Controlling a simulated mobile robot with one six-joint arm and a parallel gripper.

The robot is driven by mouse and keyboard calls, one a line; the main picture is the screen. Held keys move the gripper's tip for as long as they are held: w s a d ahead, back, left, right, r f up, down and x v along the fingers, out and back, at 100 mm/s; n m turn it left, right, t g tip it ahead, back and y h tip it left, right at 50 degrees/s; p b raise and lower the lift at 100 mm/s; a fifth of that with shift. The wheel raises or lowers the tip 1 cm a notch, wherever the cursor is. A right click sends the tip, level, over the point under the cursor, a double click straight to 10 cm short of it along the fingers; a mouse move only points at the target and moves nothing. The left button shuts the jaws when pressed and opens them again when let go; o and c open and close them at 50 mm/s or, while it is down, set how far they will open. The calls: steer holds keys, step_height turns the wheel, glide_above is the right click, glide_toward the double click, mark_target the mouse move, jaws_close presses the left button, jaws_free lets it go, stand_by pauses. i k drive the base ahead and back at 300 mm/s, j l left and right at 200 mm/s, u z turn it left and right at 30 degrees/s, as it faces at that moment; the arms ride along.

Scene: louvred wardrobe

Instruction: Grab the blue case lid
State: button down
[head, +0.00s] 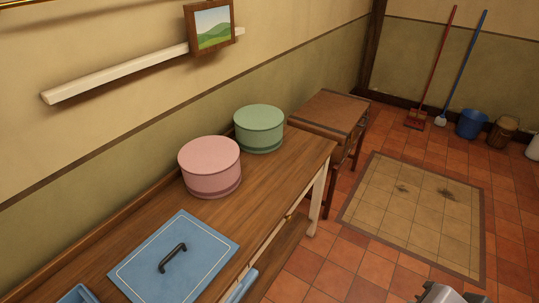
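The blue case lid (205,248) is a flat blue panel with a thin pale border line. It lies on the wooden counter (262,188) in the lower left of the head view. A black bar handle (173,258) stands up from its middle, with nothing touching it. A grey metal piece of my gripper or arm (441,293) shows at the bottom edge on the right, over the floor and well apart from the lid. Most of it is cut off, so its fingers cannot be made out.
A pink round box (210,165) and a green round box (259,128) stand behind the lid. A blue object (78,295) is cut off at lower left; another blue piece (243,286) shows below the counter's front edge. The tiled floor beside the counter is open around a mat (415,215).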

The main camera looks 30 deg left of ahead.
mark_target(177, 263)
steer(key=u, duration=2.15)
steer(key=i, duration=0.75)
